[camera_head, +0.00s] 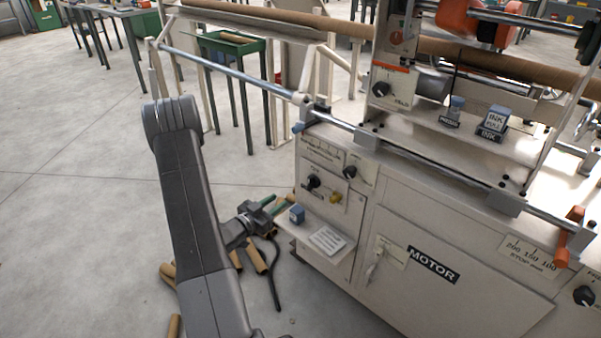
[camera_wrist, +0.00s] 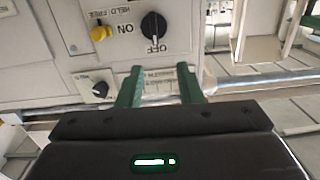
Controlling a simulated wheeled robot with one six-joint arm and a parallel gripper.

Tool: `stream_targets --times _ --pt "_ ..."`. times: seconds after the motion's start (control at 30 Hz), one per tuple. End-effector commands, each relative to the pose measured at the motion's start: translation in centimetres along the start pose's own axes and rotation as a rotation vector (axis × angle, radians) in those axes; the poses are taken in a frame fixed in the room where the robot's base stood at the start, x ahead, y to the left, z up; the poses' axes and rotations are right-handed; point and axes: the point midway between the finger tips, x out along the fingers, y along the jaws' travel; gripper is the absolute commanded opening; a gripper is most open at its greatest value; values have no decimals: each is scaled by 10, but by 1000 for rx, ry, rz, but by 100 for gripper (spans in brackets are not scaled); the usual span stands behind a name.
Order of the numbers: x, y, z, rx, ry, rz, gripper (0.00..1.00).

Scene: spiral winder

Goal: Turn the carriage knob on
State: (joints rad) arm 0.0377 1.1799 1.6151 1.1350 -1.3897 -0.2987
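A black ON/OFF knob (camera_head: 313,182) sits on the front panel of the cream machine. It also shows upside down in the wrist view (camera_wrist: 155,26), with its white pointer mark towards OFF. I cannot read a carriage name on it. Another black knob (camera_head: 381,89) is on the raised unit above the rail; its lettering is too small to read. My gripper (camera_wrist: 159,80) is open and empty, its two green fingers apart, pointing at the front panel. In the head view my gripper (camera_head: 276,205) is left of the panel, apart from the ON/OFF knob.
A yellow knob (camera_wrist: 101,32) marked HELD and FREE and a smaller black knob (camera_wrist: 99,90) are close by. A shelf (camera_head: 322,240) juts out below the panel. A steel rail (camera_head: 230,72) runs above.

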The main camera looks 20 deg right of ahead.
Motion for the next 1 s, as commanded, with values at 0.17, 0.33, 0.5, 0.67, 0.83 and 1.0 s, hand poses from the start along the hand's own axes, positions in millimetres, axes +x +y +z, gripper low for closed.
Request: stream_targets --times 0.17,0.33,0.5,0.67,0.83,1.0 --pt "3 8 1 -12 30 42 33" --pt "25 9 1 -11 31 44 33" --pt "61 11 0 -11 30 44 33" --pt "94 12 -1 -10 30 43 33" --pt "121 12 -2 -10 29 41 33" --pt "135 12 -3 -12 30 39 33"
